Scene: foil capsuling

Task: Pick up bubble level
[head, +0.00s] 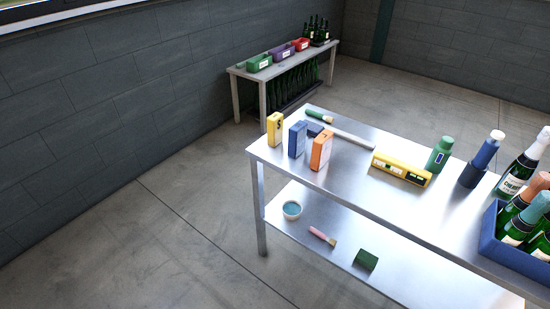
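The bubble level (402,168) is a yellow bar with dark and pale windows on its side. It lies flat on the metal table (345,185), right of the middle in the head view. A green cylinder stands just behind its right end. My gripper is not in view, so its state and its distance from the level do not show.
The table in front of the level is clear.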

